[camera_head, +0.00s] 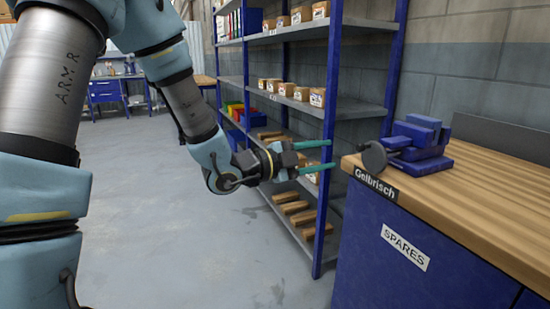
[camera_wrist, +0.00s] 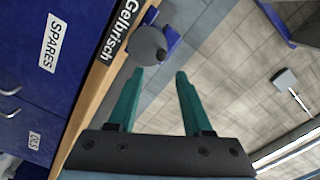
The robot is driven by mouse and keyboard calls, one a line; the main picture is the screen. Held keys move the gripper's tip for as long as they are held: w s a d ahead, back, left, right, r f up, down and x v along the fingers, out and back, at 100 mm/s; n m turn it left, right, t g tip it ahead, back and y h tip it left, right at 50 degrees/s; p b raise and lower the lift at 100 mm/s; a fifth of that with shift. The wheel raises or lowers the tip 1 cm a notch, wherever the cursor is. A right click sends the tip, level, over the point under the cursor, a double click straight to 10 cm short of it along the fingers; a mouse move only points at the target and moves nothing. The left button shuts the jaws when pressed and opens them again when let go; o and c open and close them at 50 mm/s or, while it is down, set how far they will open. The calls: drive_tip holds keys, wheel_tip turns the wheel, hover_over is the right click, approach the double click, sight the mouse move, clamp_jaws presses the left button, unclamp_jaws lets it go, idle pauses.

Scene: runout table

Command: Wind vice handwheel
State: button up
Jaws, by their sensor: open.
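A blue vice (camera_head: 418,145) sits on the wooden bench top near its left end. Its dark grey round handwheel (camera_head: 375,157) faces left, at the bench edge above the "Gelbrisch" label. In the wrist view the handwheel (camera_wrist: 151,46) is a grey disc ahead of the left fingertip, with part of the blue vice (camera_wrist: 168,38) behind it. My gripper (camera_head: 330,155) has two teal fingers, apart with nothing between them. It is left of the handwheel, in the air off the bench end. The wrist view shows the gripper (camera_wrist: 160,75) open, its fingertips short of the wheel.
The wooden bench (camera_head: 490,200) has a blue front with a "SPARES" label. A blue-post shelf rack (camera_head: 328,120) with boxes stands behind my gripper. A block wall (camera_head: 480,60) is behind the bench. Open floor (camera_head: 180,230) lies to the left.

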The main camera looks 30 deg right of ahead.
sight(357, 148)
drive_tip(key=d, duration=0.7)
drive_tip(key=shift+s, duration=0.15)
drive_tip(key=shift+d+b, duration=0.55)
drive_tip(key=shift+d, duration=0.3)
drive_tip(key=b, duration=0.1)
drive_tip(key=m+b, duration=0.1)
drive_tip(key=b, duration=0.1)
drive_tip(key=shift+s+d+f, duration=0.1)
drive_tip(key=shift+f, duration=0.15)
drive_tip(key=m+b, duration=0.2)
drive_tip(key=b, duration=0.1)
drive_tip(key=m+b, duration=0.3)
drive_tip(key=b, duration=0.2)
drive_tip(key=shift+r+m+b, duration=0.25)
drive_tip(key=shift+m+b, duration=0.05)
drive_tip(key=shift+m, duration=0.1)
drive_tip(key=shift+r+m+b, duration=0.1)
drive_tip(key=shift+m+b, duration=2.8)
drive_tip(key=shift+b, duration=2.1)
